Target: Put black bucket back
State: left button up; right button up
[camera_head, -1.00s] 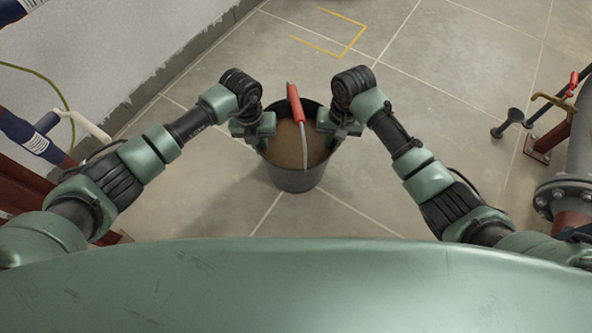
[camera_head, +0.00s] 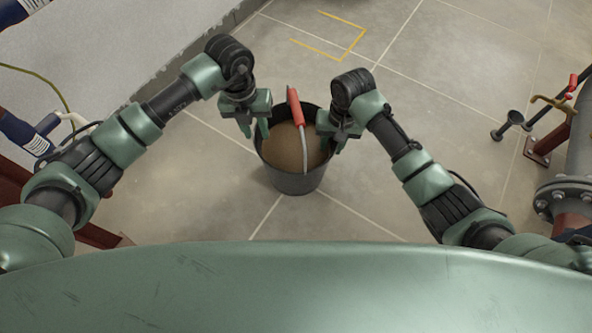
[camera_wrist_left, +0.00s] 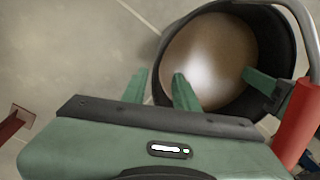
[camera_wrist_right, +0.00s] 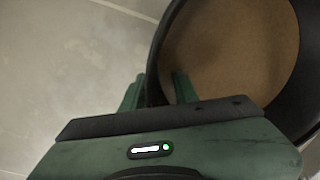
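My right gripper (camera_head: 331,143) is open at the right rim. In the right wrist view (camera_wrist_right: 157,88) its spread fingers straddle the bucket's rim, one outside and one over the inside.
A yellow corner marking (camera_head: 347,48) lies on the tiled floor beyond the bucket. A wall (camera_head: 110,60) runs along the left. Pipes with a flange (camera_head: 566,198) and a red-handled valve (camera_head: 573,82) stand at the right. Floor around the bucket is clear.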

pick_arm(q)
notch_tip(320, 180, up, 2)
jog(key=shift+r, duration=0.15)
jog(key=shift+a+r, duration=0.1)
jog(key=shift+r, duration=0.1)
pick_arm(e)
jog(key=shift+r, duration=0.1)
pick_arm(q)
jog(key=shift+r, duration=0.1)
pick_arm(e)
jog(key=shift+r, duration=0.3)
notch_tip(320, 180, up, 11)
jog(key=d, duration=0.1)
